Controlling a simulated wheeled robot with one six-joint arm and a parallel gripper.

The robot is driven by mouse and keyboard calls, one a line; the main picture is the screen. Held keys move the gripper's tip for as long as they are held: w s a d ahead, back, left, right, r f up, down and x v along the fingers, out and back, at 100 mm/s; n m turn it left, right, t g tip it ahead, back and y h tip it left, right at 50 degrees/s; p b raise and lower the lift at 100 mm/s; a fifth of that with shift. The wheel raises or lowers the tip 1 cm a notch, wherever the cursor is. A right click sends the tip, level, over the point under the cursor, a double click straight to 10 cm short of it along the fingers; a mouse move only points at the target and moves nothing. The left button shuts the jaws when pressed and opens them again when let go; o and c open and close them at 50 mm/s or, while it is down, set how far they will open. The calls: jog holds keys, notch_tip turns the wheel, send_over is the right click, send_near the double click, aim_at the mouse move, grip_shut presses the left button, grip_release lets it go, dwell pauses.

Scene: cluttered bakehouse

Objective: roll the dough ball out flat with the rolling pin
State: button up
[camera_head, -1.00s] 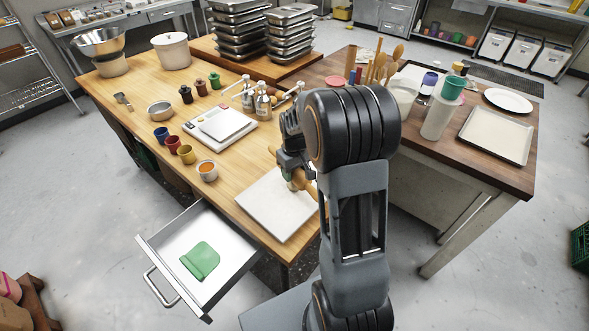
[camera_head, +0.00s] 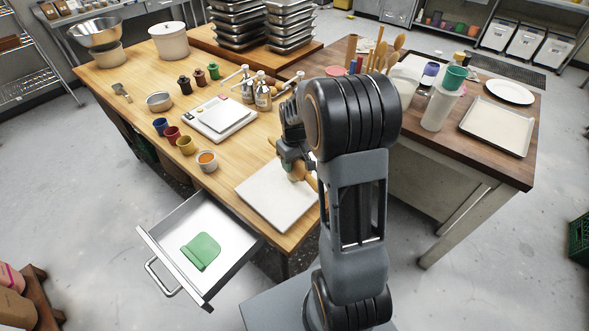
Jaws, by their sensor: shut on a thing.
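My gripper (camera_head: 291,165) is at the far edge of a pale square board (camera_head: 272,200) on the near end of the light wooden table. It is shut on a wooden rolling pin (camera_head: 311,181), which lies slantwise at the board's far edge and is partly hidden by my gripper and arm. I cannot tell whether the pin touches the board. I cannot make out the dough ball; my arm hides part of the board's right side.
Small coloured cups (camera_head: 186,145) and a white scale (camera_head: 221,119) stand left of and behind the board. An open drawer (camera_head: 176,225) with a folded green cloth (camera_head: 200,251) juts out at the front. A darker table (camera_head: 455,145) with bakeware stands to the right.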

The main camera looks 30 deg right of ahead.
jog(key=shift+f, duration=0.3)
jog(key=shift+d+r+y+p, duration=0.15)
jog(key=shift+d+y+p, duration=0.1)
jog(key=shift+y+p, duration=0.35)
jog(key=y, duration=0.2)
jog(key=shift+d+f+g+y, duration=0.25)
jog(key=shift+d+g+y, duration=0.05)
jog(key=shift+y, duration=0.1)
jog(key=h, duration=0.1)
jog(key=a+h+b, duration=0.1)
jog(key=h, duration=0.1)
jog(key=shift+a, duration=0.15)
jog(key=h, duration=0.1)
jog(key=t+h+b, duration=0.1)
jog(key=shift+a+f+h+b, duration=0.2)
jog(key=shift+a+h+b, duration=0.1)
jog(key=shift+s+a+h+b, duration=0.1)
jog(key=shift+a+h+b, duration=0.05)
jog(key=shift+h+b, duration=0.6)
jog(key=shift+r+h+b, duration=0.3)
jog(key=shift+h+b, duration=0.05)
